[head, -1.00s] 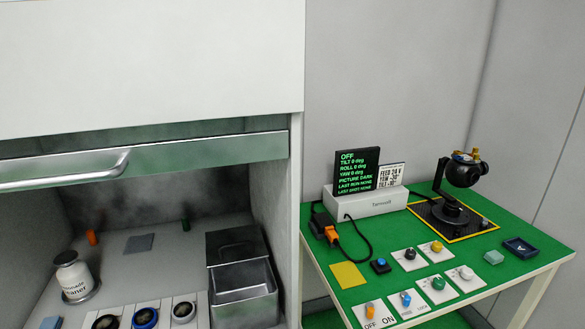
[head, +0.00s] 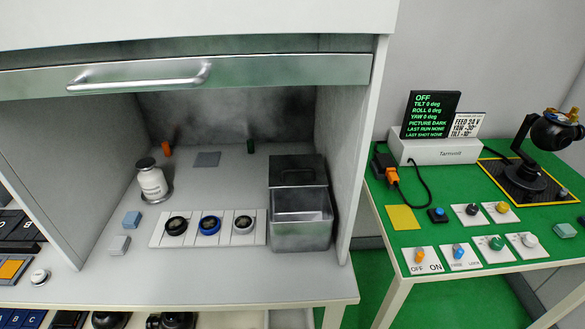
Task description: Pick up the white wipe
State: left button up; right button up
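A small pale, off-white folded square (head: 119,245), which looks like the white wipe, lies on the grey floor of the cabinet near its front left. A similar light blue square (head: 132,220) lies just behind it, apart from it. Neither of my grippers shows in the head view.
A white bottle (head: 152,181) stands on a round base behind the squares. Three lens-like discs (head: 209,225) sit on white plates to the right, beside an open metal box (head: 301,220). A raised sash with a handle (head: 140,78) crosses the cabinet's top. A green table (head: 440,226) stands at right.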

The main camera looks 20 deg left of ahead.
aim_at(119, 245)
jog(key=u, duration=1.95)
